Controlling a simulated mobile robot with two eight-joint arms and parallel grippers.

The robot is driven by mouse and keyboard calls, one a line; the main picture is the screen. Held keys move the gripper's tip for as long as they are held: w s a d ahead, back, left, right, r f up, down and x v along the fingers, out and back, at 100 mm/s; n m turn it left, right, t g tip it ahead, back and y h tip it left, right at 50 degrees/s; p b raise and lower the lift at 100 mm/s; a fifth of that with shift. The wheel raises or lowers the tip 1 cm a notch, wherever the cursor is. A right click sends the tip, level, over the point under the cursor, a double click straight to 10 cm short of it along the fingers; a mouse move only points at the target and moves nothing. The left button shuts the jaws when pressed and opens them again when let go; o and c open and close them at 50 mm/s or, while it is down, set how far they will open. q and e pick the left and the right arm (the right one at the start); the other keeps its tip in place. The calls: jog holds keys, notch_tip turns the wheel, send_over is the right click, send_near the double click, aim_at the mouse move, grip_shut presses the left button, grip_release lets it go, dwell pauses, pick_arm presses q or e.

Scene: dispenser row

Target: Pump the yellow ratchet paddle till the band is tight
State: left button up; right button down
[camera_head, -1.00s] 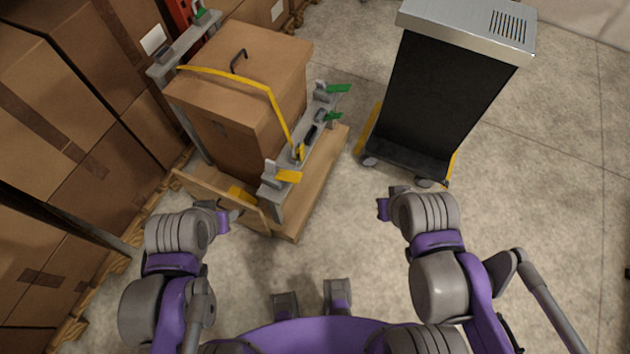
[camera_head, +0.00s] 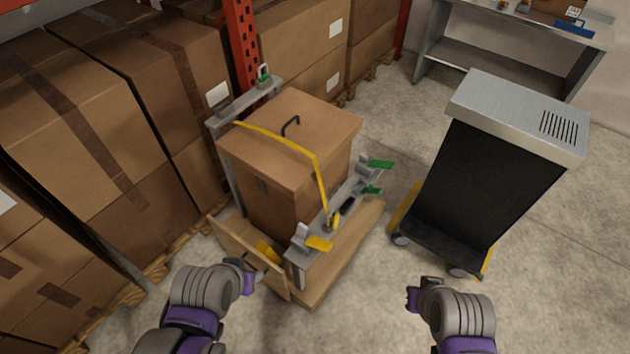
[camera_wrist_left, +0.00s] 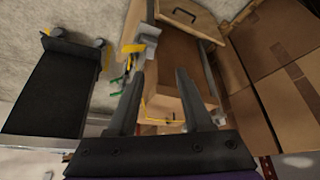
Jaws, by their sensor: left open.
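A yellow paddle (camera_head: 318,243) sits at the near end of a grey rail (camera_head: 295,270) beside a cardboard box (camera_head: 262,160). The yellow band (camera_head: 318,180) runs over the box top and down its side to the rail. I cannot tell how tight it is. My left gripper (camera_head: 262,274) is left of the paddle, near a wooden board, and apart from the paddle. In the left wrist view its two fingers (camera_wrist_left: 158,74) are spread with nothing held; yellow parts (camera_wrist_left: 134,47) show beyond them. My right gripper (camera_head: 411,297) is over bare floor, its fingers unclear.
Two green paddles (camera_head: 380,164) sit farther along the rail. The box stands on a wooden base (camera_head: 345,255) with an upright board (camera_head: 240,250). A dark cart (camera_head: 500,190) with a metal top stands to the right. Stacked cartons (camera_head: 95,120) fill the left. Floor in front is open.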

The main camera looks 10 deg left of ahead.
dwell(0.4)
